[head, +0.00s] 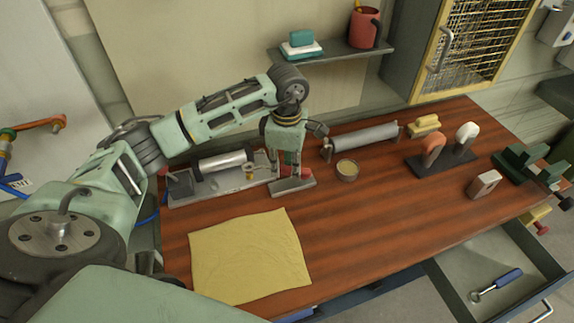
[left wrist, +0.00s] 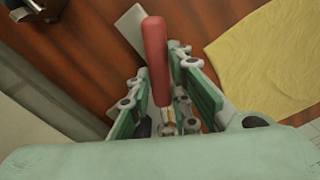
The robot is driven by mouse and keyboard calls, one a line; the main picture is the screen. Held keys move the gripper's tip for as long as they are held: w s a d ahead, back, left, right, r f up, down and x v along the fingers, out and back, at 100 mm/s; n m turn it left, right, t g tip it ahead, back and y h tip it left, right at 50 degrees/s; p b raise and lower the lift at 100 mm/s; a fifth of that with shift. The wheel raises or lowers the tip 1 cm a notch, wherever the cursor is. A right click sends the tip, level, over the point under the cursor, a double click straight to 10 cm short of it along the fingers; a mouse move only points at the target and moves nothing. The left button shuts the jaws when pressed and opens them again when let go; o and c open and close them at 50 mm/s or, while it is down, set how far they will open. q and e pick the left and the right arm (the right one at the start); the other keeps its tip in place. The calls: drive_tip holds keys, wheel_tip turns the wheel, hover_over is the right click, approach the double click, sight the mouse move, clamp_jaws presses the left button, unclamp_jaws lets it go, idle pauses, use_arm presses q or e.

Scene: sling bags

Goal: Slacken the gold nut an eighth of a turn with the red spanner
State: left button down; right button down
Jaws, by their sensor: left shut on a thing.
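The red spanner shows in the left wrist view as a red handle (left wrist: 155,55) between the fingers, with a metal part near the finger roots. In the head view only bits of red (head: 291,158) show behind the fingers. My left gripper (head: 287,172) is shut on it, pointing down just above a grey block (head: 293,187). I cannot tell whether the spanner touches that block. A small gold piece, seemingly the gold nut (head: 249,171), sits at the right end of a silver cylinder (head: 222,162) on a grey base, left of the gripper. My right gripper is out of view.
A yellow cloth (head: 249,258) lies at the front of the wooden table. An open drawer (head: 462,292) holds a blue-handled tool (head: 497,284).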

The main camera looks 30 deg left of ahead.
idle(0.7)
use_arm(q)
drive_tip(key=shift+f+b, duration=1.7)
drive_tip(key=shift+b, duration=0.05)
drive_tip(key=shift+w+a+n+b, duration=0.15)
drive_tip(key=shift+w+a+n, duration=0.05)
drive_tip(key=shift+w+n, duration=0.3)
drive_tip(key=shift+w+a+n+b, duration=0.15)
drive_tip(key=shift+w+a+n, duration=0.05)
drive_tip(key=shift+w+n, duration=0.25)
drive_tip(key=shift+w+a+n, duration=0.65)
drive_tip(key=shift+w+n, duration=0.05)
drive_tip(key=shift+n, duration=0.45)
